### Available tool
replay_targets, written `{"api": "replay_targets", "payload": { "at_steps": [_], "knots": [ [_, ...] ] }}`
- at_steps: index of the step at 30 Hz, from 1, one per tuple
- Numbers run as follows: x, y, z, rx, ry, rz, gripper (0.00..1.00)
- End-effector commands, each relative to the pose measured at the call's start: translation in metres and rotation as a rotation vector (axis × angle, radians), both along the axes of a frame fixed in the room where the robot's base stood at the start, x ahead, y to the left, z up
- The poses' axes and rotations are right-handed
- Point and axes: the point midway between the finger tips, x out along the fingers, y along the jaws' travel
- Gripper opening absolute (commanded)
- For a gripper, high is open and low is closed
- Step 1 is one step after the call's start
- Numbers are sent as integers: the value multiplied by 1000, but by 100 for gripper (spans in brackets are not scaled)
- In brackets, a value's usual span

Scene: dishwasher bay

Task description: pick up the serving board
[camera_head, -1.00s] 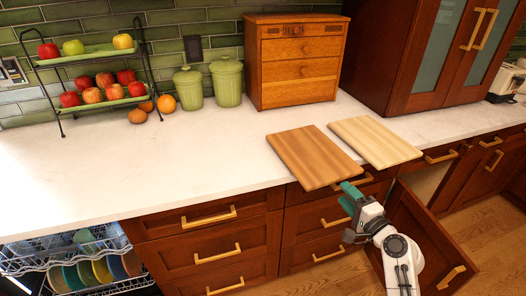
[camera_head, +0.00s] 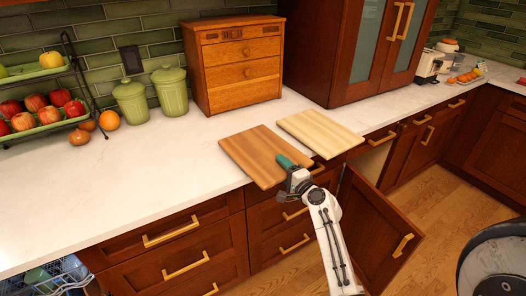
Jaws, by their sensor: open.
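Two flat boards lie side by side on the white counter: a brown wooden board (camera_head: 258,150) and a paler wooden board (camera_head: 320,132) to its right. I cannot tell from their looks which one is called the serving board. The brown board's near end is at the counter's front edge. My gripper (camera_head: 288,162), with green fingers, is open at the brown board's near right part. It overlaps that corner in the picture and hides some of it. I cannot tell whether it touches the board. My arm reaches up from the lower right.
A wooden drawer box (camera_head: 240,70) and green canisters (camera_head: 170,92) stand behind the boards. A fruit rack (camera_head: 45,120) is at the left. Below the counter, a cabinet door (camera_head: 375,230) stands open beside my arm.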

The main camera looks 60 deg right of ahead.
Motion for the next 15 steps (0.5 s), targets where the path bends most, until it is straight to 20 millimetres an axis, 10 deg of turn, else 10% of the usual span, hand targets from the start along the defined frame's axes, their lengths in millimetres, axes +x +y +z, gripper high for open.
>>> {"api": "replay_targets", "payload": {
  "at_steps": [9, 15],
  "knots": [
    [5, -3, -1, 0, 1, 0, 49],
    [5, -3, -1, 0, 1, 0, 30]
  ]
}}
